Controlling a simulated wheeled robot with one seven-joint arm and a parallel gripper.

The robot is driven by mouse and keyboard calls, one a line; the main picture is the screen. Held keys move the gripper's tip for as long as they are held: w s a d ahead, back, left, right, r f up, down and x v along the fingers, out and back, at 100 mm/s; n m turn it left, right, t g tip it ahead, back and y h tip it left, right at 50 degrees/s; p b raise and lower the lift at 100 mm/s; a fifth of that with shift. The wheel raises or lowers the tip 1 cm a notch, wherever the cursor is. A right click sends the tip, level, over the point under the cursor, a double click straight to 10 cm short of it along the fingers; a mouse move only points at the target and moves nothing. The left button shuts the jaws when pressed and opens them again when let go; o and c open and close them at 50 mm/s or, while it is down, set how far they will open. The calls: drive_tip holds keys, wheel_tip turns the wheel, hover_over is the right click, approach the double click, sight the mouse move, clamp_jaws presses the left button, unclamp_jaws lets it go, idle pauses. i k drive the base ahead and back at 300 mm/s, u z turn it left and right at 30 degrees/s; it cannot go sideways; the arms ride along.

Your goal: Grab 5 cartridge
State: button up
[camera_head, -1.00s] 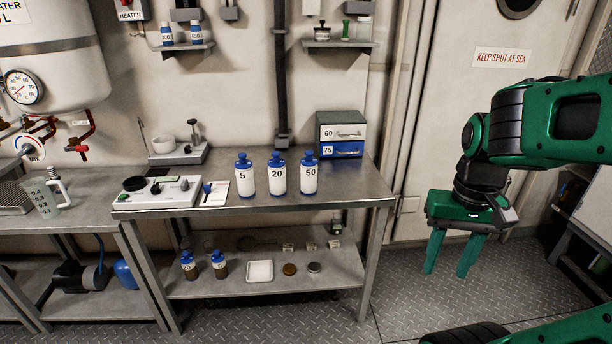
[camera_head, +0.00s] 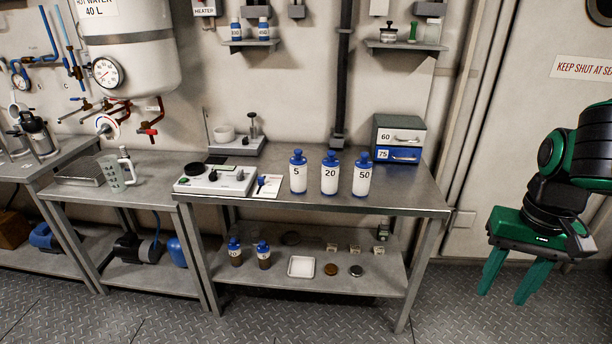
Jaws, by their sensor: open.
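A white cartridge with a blue cap, marked 5 (camera_head: 298,176), stands upright on the steel bench top. Beside it to the right stand matching cartridges marked 20 (camera_head: 330,176) and 50 (camera_head: 361,178). My gripper (camera_head: 510,285) hangs at the right, fingers pointing down, open and empty. It is well to the right of the bench and apart from every cartridge.
The steel bench (camera_head: 420,200) also holds a white control unit (camera_head: 215,182) at left and a drawer box (camera_head: 398,140) at back right. A white tray (camera_head: 301,267) lies on the lower shelf. The bench's front right top is clear.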

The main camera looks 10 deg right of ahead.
sight(297, 163)
drive_tip(key=u, duration=0.05)
drive_tip(key=k, duration=0.5)
drive_tip(key=u, duration=1.6)
drive_tip(key=i, duration=1.35)
drive_tip(key=z, duration=1.3)
drive_tip(key=i, duration=0.2)
drive_tip(key=u, duration=0.1)
